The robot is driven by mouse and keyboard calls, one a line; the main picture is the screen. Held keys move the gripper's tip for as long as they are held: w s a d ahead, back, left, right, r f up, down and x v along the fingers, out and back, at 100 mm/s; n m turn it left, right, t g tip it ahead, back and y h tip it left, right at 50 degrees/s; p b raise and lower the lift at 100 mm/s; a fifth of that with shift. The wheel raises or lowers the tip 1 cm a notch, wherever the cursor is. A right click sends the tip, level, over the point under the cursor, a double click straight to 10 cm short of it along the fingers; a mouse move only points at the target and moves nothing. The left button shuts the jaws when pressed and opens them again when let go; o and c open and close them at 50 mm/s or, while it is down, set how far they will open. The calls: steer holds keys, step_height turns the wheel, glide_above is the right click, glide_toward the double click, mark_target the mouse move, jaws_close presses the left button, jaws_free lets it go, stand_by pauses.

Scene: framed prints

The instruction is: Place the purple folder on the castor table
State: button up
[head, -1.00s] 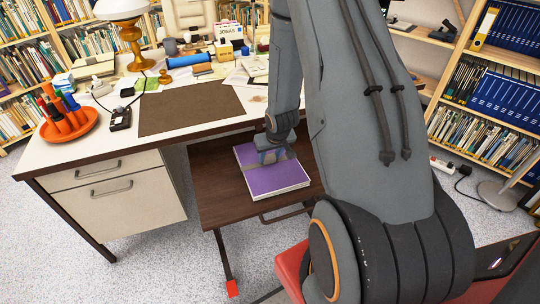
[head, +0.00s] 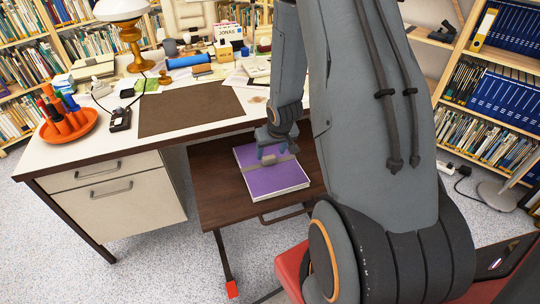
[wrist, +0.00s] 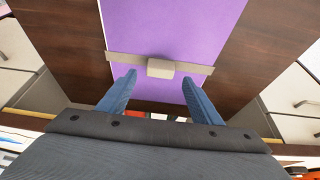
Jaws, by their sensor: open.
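The purple folder (head: 273,180) lies flat on the dark brown castor table (head: 215,186). A grey-beige band with a small block (head: 269,158) runs across the folder. My gripper (head: 270,149) is open and empty, just behind and above the block. In the wrist view, my two blue fingers (wrist: 158,85) are spread apart below the block (wrist: 161,68), with the folder (wrist: 175,25) beyond them. Brown table top (wrist: 65,35) shows on both sides of the folder. My fingers appear clear of the block.
A white desk (head: 90,150) with a brown mat (head: 190,108), an orange tray of pens (head: 68,130) and a lamp (head: 130,40) stands behind and left. Its drawers (head: 115,195) flank the castor table. Bookshelves (head: 490,90) stand at the right.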

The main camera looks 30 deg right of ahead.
steer(key=s+a+r+g+p, duration=0.1)
steer(key=s+a+r, duration=0.35)
steer(key=r, duration=0.35)
steer(key=s+a+r+g+p, duration=0.1)
steer(key=s+a+r, duration=0.35)
steer(key=r, duration=0.35)
steer(key=s+a+r+n+g, duration=0.1)
steer(key=s+a+r, duration=0.1)
steer(key=s, duration=0.3)
steer(key=s+a+r+g, duration=0.1)
steer(key=s+a+r, duration=0.2)
steer(key=s+a, duration=0.2)
steer(key=shift+s+n+y, duration=0.4)
steer(key=shift+s, duration=0.2)
